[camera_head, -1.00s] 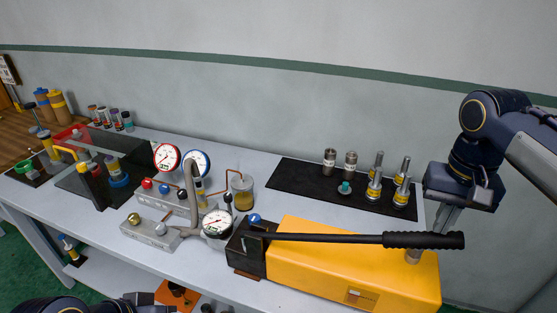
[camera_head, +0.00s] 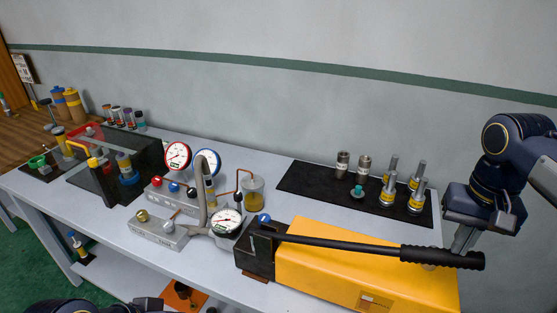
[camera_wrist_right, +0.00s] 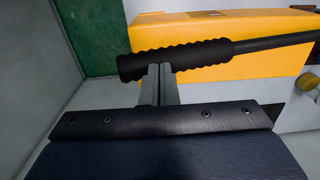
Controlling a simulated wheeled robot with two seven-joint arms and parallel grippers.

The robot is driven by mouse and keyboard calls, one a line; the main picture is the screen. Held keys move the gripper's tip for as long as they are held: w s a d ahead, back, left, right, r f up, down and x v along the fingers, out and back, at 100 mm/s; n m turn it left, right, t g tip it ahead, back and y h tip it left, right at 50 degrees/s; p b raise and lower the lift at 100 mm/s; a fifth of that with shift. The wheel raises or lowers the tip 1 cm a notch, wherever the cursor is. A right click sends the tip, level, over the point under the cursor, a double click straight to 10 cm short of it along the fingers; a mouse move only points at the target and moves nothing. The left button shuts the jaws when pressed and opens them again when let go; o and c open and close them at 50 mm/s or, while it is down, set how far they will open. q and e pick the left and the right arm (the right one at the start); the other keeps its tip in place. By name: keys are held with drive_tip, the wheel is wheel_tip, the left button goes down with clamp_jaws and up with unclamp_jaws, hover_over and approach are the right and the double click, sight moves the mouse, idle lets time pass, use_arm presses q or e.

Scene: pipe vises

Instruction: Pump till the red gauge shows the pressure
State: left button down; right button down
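The yellow pump (camera_head: 330,265) lies at the front right of the bench. Its black lever (camera_head: 340,244) slopes slightly down to the right and ends in a ribbed grip (camera_head: 440,257). My right gripper (camera_head: 464,246) reaches down to that grip. In the right wrist view its fingers (camera_wrist_right: 159,72) are together, with the tips over the grip (camera_wrist_right: 172,60), which runs crosswise and not visibly between them. The red-rimmed gauge (camera_head: 177,156) stands on the valve block; its needle is too small to read. My left gripper (camera_head: 148,303) shows only partly at the bottom edge.
A blue-rimmed gauge (camera_head: 207,162) stands beside the red one, and a third gauge (camera_head: 227,221) sits near the pump. A fluid jar (camera_head: 253,193) is behind it. A black mat (camera_head: 310,181) with several metal fittings lies behind the pump.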

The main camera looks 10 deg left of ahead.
sight(458, 264)
drive_tip(key=shift+d+f, duration=0.15)
drive_tip(key=shift+f, duration=0.55)
drive_tip(key=shift+s+d+f+b, duration=0.1)
drive_tip(key=shift+d+f+b, duration=0.15)
drive_tip(key=shift+f+b, duration=0.75)
drive_tip(key=shift+s+d+f+b, duration=0.1)
drive_tip(key=shift+d+f+b, duration=0.15)
drive_tip(key=shift+f+b, duration=0.7)
drive_tip(key=shift+f, duration=0.25)
drive_tip(key=shift+d+f+b, duration=0.15)
drive_tip(key=shift+f+b, duration=1)
drive_tip(key=shift+f, duration=1.15)
